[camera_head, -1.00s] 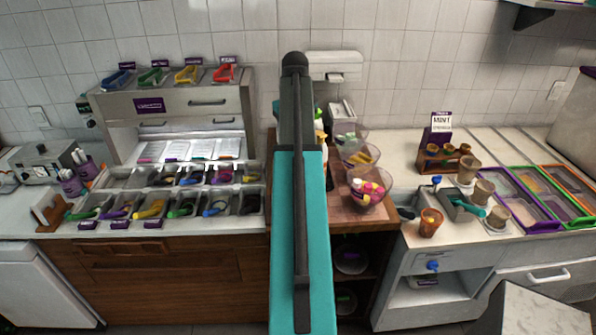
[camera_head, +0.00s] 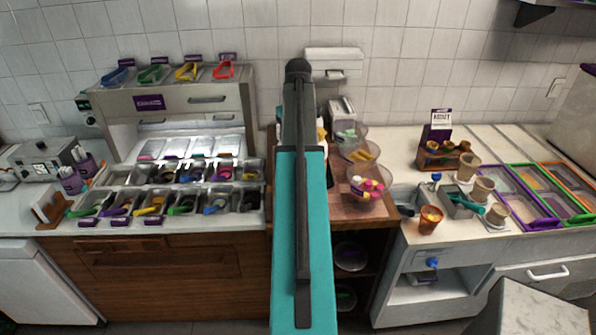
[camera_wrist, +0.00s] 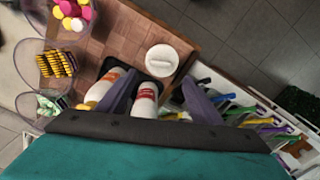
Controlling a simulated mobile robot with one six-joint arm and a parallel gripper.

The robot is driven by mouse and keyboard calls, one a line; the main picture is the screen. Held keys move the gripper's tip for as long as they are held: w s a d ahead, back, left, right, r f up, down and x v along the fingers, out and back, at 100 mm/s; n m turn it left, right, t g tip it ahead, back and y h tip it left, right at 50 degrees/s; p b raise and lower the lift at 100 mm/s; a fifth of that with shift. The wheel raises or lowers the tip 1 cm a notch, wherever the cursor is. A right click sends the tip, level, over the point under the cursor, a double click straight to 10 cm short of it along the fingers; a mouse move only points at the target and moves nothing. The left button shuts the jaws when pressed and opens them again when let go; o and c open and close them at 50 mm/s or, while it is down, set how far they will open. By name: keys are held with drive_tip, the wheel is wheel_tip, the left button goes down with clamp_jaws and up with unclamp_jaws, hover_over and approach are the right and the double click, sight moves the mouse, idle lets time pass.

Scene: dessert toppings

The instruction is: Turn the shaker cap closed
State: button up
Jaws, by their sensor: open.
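A white round cap (camera_wrist: 162,60) with a raised bar across its top shows in the wrist view, seen from above on the wooden counter; I take it for the shaker cap. My gripper (camera_wrist: 160,87) is open, its two grey-purple fingers spread apart. The cap lies just beyond the fingertips, roughly centred between them, and no contact shows. The bar runs diagonally; whether the cap is closed I cannot tell. In the head view my arm hides the shaker and gripper.
White bottles with red labels (camera_wrist: 145,98) and (camera_wrist: 104,88) stand close to the fingers in a dark tray. Clear bowls of sweets (camera_wrist: 72,14) stand to the left. The wooden top (camera_wrist: 130,35) is bare beyond the cap.

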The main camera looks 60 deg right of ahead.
wheel_tip(320, 180, down, 10)
drive_tip(key=b, duration=0.4)
idle(0.4)
drive_tip(key=c, duration=1.1)
drive_tip(key=shift+o, duration=0.2)
drive_tip(key=shift+m, duration=0.9)
